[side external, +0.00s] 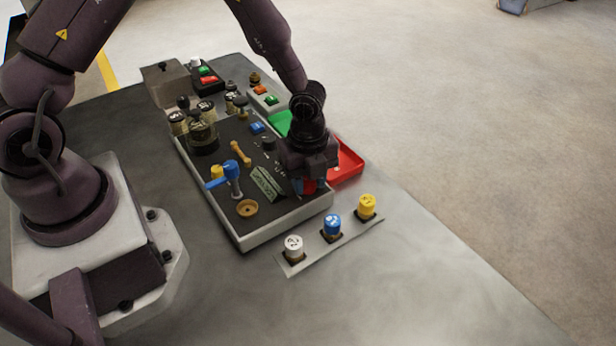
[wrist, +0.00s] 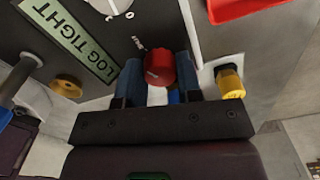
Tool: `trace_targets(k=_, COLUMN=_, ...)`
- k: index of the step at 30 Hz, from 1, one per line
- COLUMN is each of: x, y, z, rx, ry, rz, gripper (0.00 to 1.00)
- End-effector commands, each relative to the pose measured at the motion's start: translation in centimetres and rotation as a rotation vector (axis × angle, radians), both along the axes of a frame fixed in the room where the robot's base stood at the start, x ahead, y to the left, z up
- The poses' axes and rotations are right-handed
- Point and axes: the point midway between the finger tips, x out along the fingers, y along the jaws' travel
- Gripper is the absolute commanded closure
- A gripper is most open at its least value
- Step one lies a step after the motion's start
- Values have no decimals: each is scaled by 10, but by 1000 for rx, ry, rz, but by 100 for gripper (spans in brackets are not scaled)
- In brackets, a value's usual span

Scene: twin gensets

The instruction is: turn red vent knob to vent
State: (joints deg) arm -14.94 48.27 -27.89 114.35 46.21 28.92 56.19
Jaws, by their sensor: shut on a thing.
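The red vent knob (wrist: 159,66) is at the near right end of the dark panel. In the wrist view it sits between the two blue-padded fingers of my gripper (wrist: 160,75), which are shut on it. Small white lettering (wrist: 138,43) stands on the panel beside the knob, too small to read surely. In the side external view my gripper (side external: 309,184) points down at the panel's near right corner, and only a bit of the red knob (side external: 310,187) shows under it. The knob's pointer direction cannot be told.
The panel (side external: 222,165) carries a blue-handled valve (side external: 229,170), a brass ring (side external: 247,208) and a "LOG TIGHT" sign (wrist: 70,38). White (side external: 293,246), blue (side external: 332,224) and yellow (side external: 366,205) knobs stand in front. A red tray (side external: 350,164) lies right. The near-right table is clear.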

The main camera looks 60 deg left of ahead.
Motion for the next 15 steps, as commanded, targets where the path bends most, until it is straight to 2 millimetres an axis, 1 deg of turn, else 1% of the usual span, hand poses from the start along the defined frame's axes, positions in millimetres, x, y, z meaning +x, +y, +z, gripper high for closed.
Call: trace_targets(k=15, x=0, y=-1, z=1, rx=0, ry=-3, rz=477, gripper=91)
